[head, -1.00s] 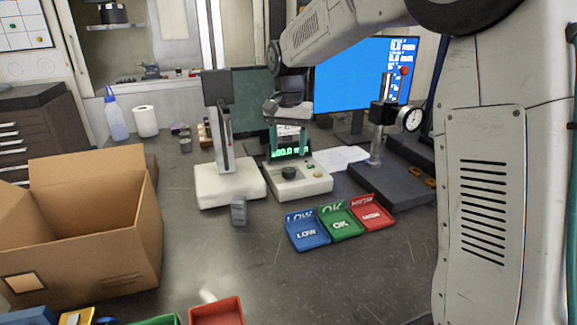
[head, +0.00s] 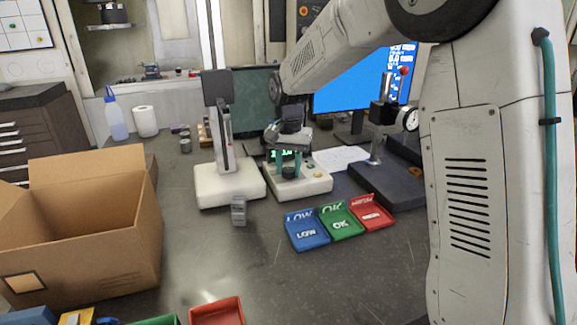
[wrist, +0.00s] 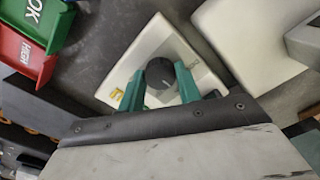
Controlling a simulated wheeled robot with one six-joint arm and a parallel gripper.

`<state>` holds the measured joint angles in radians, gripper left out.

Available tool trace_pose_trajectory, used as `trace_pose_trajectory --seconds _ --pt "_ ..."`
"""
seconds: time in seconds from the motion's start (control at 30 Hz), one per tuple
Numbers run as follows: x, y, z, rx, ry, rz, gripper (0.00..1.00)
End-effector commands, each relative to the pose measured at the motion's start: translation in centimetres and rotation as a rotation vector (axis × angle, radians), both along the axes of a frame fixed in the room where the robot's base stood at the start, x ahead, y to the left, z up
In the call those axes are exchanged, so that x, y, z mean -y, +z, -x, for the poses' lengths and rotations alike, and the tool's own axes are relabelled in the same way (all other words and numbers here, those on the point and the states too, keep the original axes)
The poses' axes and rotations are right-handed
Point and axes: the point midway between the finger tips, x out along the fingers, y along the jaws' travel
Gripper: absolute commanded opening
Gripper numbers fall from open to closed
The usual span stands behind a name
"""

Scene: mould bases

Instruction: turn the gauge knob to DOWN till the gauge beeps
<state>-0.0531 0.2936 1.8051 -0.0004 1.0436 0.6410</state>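The gauge (head: 312,185) is a white box with a green-lit display (head: 288,154) on its upright back part. My gripper hides most of the display, so I cannot read it. The dark round gauge knob (head: 289,171) sits on its top; in the wrist view the knob (wrist: 160,74) shows a pale pointer line. My gripper (head: 288,168) is lowered over the knob, pointing down. In the wrist view its green fingers (wrist: 159,76) stand apart, one on each side of the knob. They look open, with little room to the knob. I see no DOWN marking clearly.
A white stand with a column (head: 230,185) is close left of the gauge. A small grey block (head: 239,211) lies before it. Blue, green and red trays (head: 341,226) lie in front right. A dial-indicator stand (head: 385,185) is at right, an open cardboard box (head: 95,250) at left.

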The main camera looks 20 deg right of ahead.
Motion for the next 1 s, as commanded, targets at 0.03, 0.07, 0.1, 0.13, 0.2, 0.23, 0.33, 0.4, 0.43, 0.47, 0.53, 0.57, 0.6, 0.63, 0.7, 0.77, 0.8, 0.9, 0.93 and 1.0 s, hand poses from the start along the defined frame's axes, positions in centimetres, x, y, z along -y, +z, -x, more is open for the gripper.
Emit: trace_pose_trajectory --seconds 0.03,0.07,0.1,0.13,0.2,0.23,0.33,0.4,0.43,0.47,0.53,0.57,0.6,0.63,0.7,0.77,0.8,0.9,0.93,1.0 --pt "-0.03 0.03 -0.03 0.001 0.000 -0.001 0.11" --pt "-0.03 0.04 -0.03 0.001 0.001 0.000 0.11" --pt "-0.03 0.04 -0.03 0.001 0.004 0.000 0.11" --pt "-0.03 0.04 -0.03 0.001 0.007 0.000 0.11" --pt "-0.03 0.05 -0.03 0.001 0.019 0.000 0.11" --pt "-0.04 0.05 -0.04 0.001 0.028 0.000 0.11" --pt "-0.04 0.06 -0.04 0.001 0.066 0.000 0.11" --pt "-0.04 0.06 -0.04 0.001 0.103 0.000 0.11" --pt "-0.04 0.07 -0.04 0.002 0.123 -0.001 0.11" --pt "-0.04 0.07 -0.04 0.002 0.142 -0.001 0.11" --pt "-0.03 0.07 -0.04 0.002 0.195 -0.001 0.11" --pt "-0.03 0.08 -0.04 0.002 0.219 -0.001 0.11" --pt "-0.03 0.08 -0.04 0.002 0.251 -0.001 0.11" --pt "-0.03 0.08 -0.04 0.002 0.276 -0.001 0.11" --pt "-0.03 0.09 -0.04 0.003 0.333 -0.001 0.11" --pt "-0.03 0.09 -0.04 0.003 0.382 -0.001 0.11" --pt "-0.03 0.10 -0.05 0.003 0.413 -0.001 0.11" --pt "-0.03 0.10 -0.05 0.003 0.485 -0.001 0.11" --pt "-0.03 0.10 -0.05 0.003 0.506 -0.001 0.11" --pt "-0.02 0.11 -0.06 0.003 0.549 -0.001 0.11"
